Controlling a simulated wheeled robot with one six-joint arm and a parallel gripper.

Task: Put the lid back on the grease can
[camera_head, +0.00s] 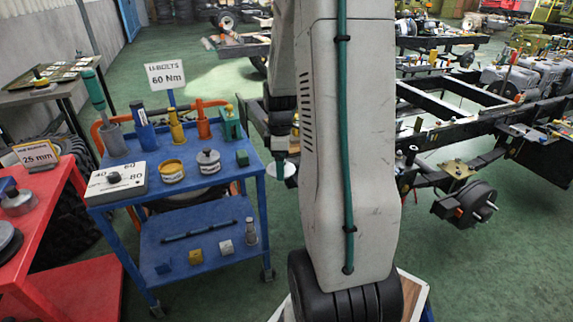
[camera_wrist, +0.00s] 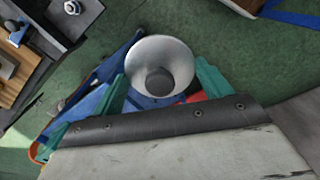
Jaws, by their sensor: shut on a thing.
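My gripper (camera_wrist: 165,85) has its two green fingers on either side of a round, pale metal lid (camera_wrist: 160,52) with a dark knob in its middle, and is shut on it. In the head view the lid (camera_head: 291,170) shows as a pale disc off the right side of the blue cart, partly hidden by my arm. A yellow-rimmed can (camera_head: 172,172) with a pale label stands on the cart's top and looks open. Beside it stands a grey can (camera_head: 208,162) with a knob on top. The labels are too small to read.
The blue cart (camera_head: 190,222) also carries a numbered box (camera_head: 116,183), several upright coloured tools at the back and a "U-BOLTS 60 Nm" sign (camera_head: 166,75). A red table (camera_head: 48,235) stands left. A vehicle chassis (camera_head: 450,130) stands right. Green floor lies between.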

